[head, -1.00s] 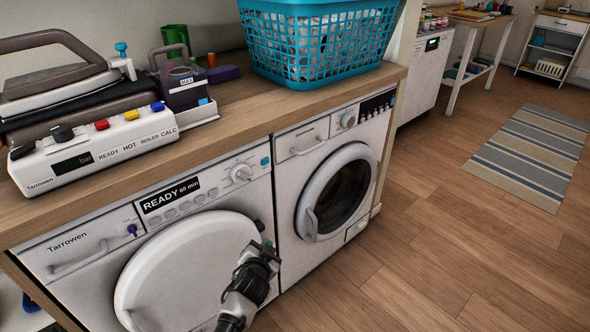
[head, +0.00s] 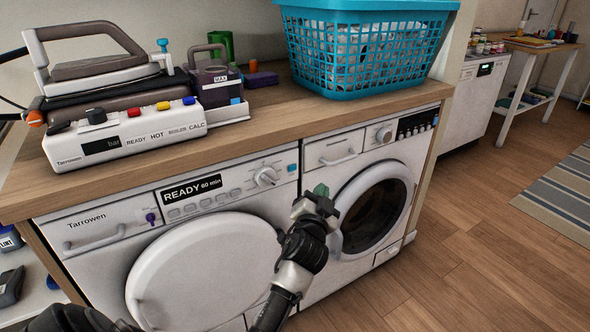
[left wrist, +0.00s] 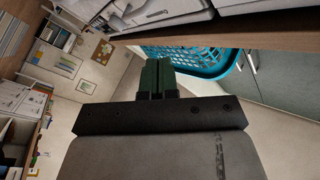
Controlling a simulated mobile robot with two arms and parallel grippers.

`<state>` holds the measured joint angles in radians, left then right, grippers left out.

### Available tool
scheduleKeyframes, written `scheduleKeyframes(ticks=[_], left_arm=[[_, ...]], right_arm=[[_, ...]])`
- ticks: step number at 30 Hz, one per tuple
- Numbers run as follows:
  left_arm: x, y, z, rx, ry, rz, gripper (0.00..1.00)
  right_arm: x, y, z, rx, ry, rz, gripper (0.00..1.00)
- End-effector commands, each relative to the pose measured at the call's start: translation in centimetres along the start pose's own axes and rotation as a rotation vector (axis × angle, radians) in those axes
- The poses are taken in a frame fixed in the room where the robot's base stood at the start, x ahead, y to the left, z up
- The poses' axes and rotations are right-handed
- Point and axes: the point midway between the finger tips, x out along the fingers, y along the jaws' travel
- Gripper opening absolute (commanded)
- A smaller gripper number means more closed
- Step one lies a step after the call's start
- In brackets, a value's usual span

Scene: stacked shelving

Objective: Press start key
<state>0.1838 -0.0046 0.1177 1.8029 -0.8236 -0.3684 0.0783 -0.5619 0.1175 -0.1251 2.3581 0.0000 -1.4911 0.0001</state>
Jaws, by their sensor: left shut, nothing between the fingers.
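The left Tarrowen washer (head: 215,270) has its round white door shut. A row of small grey keys (head: 204,204) lies under the display, with a dial (head: 266,176) to the right. A small teal key (head: 292,168) sits at the panel's right end; I cannot read any label on it. My left gripper (head: 318,191) is shut and empty, in front of the gap between the two machines, below and right of the teal key and apart from it. Its green fingers (left wrist: 157,76) also show in the left wrist view. My right gripper is not in view.
A second front-loading machine (head: 395,165) stands close on the right. The wooden counter (head: 270,112) above holds a steam iron station (head: 125,138) and a blue laundry basket (head: 350,84). Open floor (head: 450,250) lies to the right.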

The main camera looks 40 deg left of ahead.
Motion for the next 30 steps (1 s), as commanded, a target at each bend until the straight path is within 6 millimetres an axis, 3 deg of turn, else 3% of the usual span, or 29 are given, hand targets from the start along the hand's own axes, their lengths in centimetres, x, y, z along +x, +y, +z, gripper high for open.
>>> scheduleKeyframes(ticks=[19,30], left_arm=[[5.2,-3.7,3.8,0.002,-0.001,0.0,0.0],[6.1,-4.4,4.5,0.0,0.0,0.001,0.0]], right_arm=[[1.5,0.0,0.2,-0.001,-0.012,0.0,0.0],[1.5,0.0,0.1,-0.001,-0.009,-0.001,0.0]])
